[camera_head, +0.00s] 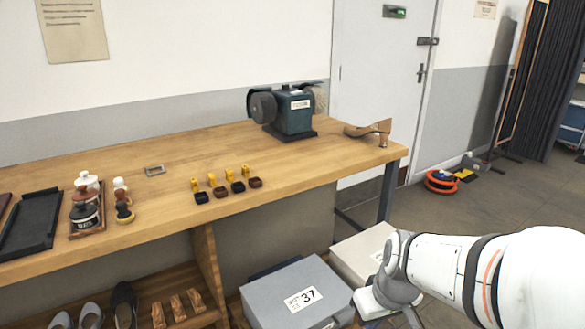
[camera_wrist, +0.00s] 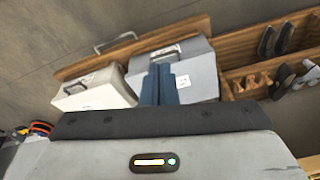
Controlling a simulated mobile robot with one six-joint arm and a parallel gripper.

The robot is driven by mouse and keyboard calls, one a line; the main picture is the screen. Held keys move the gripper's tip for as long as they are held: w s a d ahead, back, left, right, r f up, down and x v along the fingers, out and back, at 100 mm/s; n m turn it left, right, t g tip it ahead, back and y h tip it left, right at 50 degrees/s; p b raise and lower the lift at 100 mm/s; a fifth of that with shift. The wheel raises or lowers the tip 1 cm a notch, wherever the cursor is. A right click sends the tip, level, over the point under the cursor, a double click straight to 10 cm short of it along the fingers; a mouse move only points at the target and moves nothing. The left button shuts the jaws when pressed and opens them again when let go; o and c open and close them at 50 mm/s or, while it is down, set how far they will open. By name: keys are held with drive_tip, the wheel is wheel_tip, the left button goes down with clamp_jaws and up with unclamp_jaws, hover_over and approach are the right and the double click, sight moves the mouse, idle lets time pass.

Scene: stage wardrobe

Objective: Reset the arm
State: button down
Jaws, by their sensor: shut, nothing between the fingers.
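My arm (camera_head: 470,265) reaches in from the right edge of the head view, low in front of the workbench. Its far end runs out of the bottom of that view. My gripper (camera_wrist: 160,68) shows in the wrist view as two blue-grey fingers side by side, shut with nothing between them. The fingers overlap the grey case in that view; I cannot tell how far apart they are.
The workbench (camera_head: 150,219) carries a bench grinder (camera_head: 290,108), a wooden shoe form (camera_head: 368,131), small blocks and polish jars. Below are a grey case (camera_head: 265,292) marked 37, a pale case (camera_head: 350,252) and shoes. Floor at right is mostly open; an orange coil (camera_head: 440,182) lies there.

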drive_tip(key=s+r+m+p, duration=0.1)
drive_tip(key=s+r+p, duration=0.1)
drive_tip(key=r+p, duration=0.5)
drive_tip(key=s+r+m+h+p, duration=0.1)
drive_tip(key=s+r+m+p, duration=0.1)
drive_tip(key=r+p, duration=0.6)
drive_tip(key=v, duration=0.7)
drive_tip(key=shift+a+r, duration=0.15)
drive_tip(key=shift+r, duration=0.05)
drive_tip(key=shift+s, duration=0.1)
